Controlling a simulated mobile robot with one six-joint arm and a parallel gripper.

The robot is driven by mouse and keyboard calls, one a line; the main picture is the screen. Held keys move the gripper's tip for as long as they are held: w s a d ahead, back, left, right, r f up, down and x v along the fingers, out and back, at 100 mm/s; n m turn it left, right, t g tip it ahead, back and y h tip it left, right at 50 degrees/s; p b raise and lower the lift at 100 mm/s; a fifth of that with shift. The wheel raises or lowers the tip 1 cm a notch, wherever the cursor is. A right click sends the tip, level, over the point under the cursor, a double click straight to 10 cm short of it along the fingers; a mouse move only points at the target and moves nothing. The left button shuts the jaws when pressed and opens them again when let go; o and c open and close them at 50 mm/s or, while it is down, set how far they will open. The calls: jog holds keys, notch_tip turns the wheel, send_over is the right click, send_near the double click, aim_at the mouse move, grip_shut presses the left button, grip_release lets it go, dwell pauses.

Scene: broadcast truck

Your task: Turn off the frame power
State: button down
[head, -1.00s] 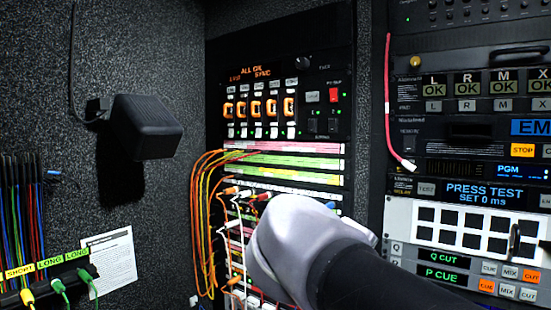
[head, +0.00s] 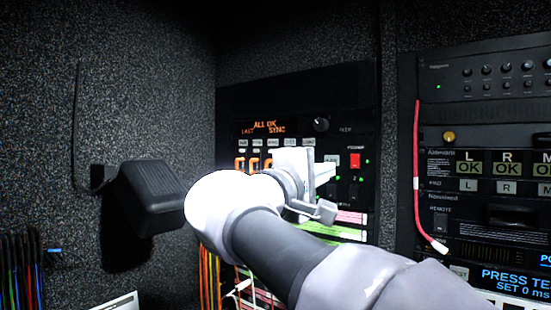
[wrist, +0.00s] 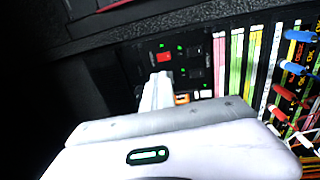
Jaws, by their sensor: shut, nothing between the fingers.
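A rack panel (head: 262,101) with an orange "ALL OK" readout carries a small red switch (head: 355,160) at its right side; the label above it is too small to read surely. The red switch also shows in the wrist view (wrist: 164,57), just beyond my fingertips. My gripper (head: 329,172) is shut and empty, in front of the panel, left of and slightly below the red switch in the head view. Dark switches (head: 355,191) with green lights sit below it. My arm hides much of the panel's lower left. Contact with the switch cannot be told.
A black box (head: 150,198) juts from the left wall. Orange and yellow cables (head: 208,275) hang below the panel. A red cable (head: 417,170) hangs on the right rack. Patch plugs (wrist: 292,68) stick out at the right in the wrist view.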

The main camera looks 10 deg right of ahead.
aim_at(355, 157)
jog(key=p+x, duration=0.4)
jog(key=x, duration=0.8)
jog(key=shift+w+d+r+p, duration=0.1)
jog(key=shift+w+d+p, duration=0.2)
jog(key=shift+p, duration=0.1)
jog(key=shift+w+d, duration=0.15)
jog(key=shift+d, duration=0.05)
